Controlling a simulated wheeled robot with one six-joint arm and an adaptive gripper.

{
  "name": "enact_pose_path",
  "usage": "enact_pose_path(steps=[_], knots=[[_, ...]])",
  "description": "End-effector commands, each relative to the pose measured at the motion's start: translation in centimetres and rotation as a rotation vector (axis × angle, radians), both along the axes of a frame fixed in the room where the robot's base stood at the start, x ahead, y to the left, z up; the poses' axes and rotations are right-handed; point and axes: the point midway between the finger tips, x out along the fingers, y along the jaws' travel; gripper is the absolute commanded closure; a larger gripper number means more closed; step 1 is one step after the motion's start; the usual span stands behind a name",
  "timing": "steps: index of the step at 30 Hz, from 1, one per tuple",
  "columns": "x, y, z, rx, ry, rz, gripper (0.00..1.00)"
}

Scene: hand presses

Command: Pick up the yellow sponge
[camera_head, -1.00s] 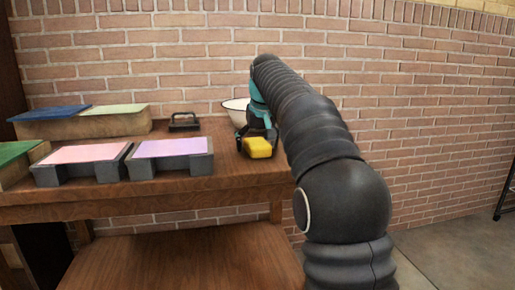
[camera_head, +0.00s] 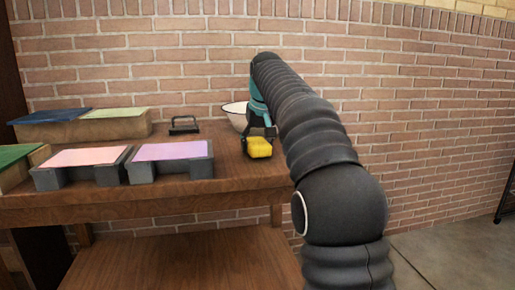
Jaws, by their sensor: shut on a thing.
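The yellow sponge (camera_head: 260,149) is at the right end of the wooden table (camera_head: 228,180). My gripper (camera_head: 259,136) is above it, with its fingers pointing down, and is shut on the sponge. The dark arm hides part of the gripper and the area to its right. I cannot tell whether the sponge touches the tabletop or is slightly above it.
A white bowl (camera_head: 234,115) stands just behind my gripper. A black handled tool (camera_head: 184,125) lies to its left. Pink (camera_head: 88,157) and purple (camera_head: 171,151) topped blocks stand left of the sponge. Blue and green topped boxes are farther left. A brick wall is behind.

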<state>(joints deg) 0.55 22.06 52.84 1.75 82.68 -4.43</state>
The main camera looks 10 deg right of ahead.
Motion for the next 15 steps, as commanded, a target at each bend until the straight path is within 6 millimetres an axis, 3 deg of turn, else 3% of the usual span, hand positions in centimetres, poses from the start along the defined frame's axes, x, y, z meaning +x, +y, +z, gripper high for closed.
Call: enact_pose_path(steps=[9, 15], knots=[[0.1, 0.0, 3.4, 0.0, -0.003, 0.0, 0.55], [-2.4, -3.0, 5.6, 0.001, -0.002, -0.004, 0.55]])
